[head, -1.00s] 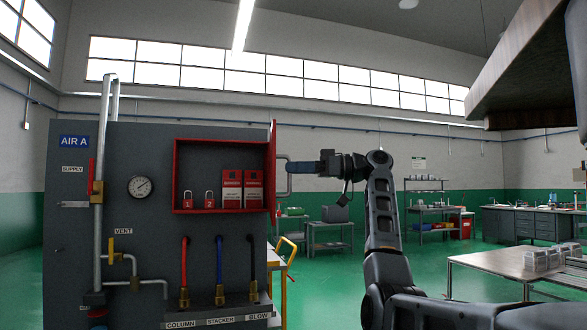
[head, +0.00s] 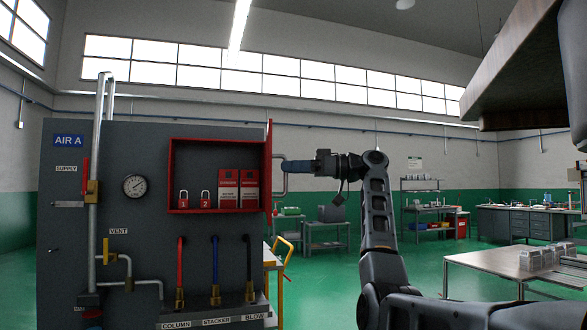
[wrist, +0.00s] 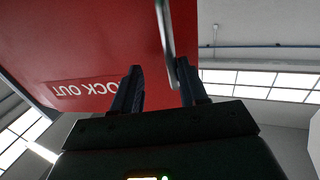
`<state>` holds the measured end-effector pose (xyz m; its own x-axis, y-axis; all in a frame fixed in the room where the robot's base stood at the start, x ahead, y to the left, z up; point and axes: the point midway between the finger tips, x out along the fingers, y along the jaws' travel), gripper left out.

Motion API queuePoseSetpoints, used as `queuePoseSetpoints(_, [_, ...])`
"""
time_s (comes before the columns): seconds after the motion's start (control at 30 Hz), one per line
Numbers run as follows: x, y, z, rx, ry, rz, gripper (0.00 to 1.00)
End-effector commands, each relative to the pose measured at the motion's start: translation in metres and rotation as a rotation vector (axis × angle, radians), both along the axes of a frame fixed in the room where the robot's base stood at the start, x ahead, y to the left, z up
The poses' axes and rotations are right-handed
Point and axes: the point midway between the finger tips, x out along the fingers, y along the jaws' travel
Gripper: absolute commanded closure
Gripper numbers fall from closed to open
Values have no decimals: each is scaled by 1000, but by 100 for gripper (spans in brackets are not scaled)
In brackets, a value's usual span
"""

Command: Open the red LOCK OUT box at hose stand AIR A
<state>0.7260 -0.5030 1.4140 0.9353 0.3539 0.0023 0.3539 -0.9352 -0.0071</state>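The red LOCK OUT box (head: 171,178) on the AIR A stand (head: 60,230) is open. Its door (head: 269,165) is swung out at the right and seen nearly edge-on in the head view. The door's red face with upside-down lettering (wrist: 85,45) fills the upper left of the wrist view. A grey bar handle (wrist: 166,40) on the door runs down between my fingertips. My gripper (head: 284,166) is at the handle, to the right of the door. In the wrist view my gripper (wrist: 160,75) has its fingers apart, with a visible gap beside the bar, closest to the right finger.
Inside the box are two red padlocks (head: 194,200) and two red tag packs (head: 238,188). A gauge (head: 134,186), a yellow vent handle (head: 106,250) and coloured hoses (head: 215,270) are on the stand. A yellow-handled cart (head: 283,255) stands behind it. A table (head: 500,262) is at right.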

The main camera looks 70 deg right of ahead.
Motion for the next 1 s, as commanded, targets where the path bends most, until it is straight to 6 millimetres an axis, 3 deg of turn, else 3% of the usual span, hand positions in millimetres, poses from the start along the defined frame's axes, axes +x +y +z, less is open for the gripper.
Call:
queuePoseSetpoints(0.17, [-10,-5,-3,2,2,-3,62])
queuePoseSetpoints(0.6, [-68,-27,-1,0,0,-2,62])
queuePoseSetpoints(1.0, [-73,-28,0,0,0,-1,62])
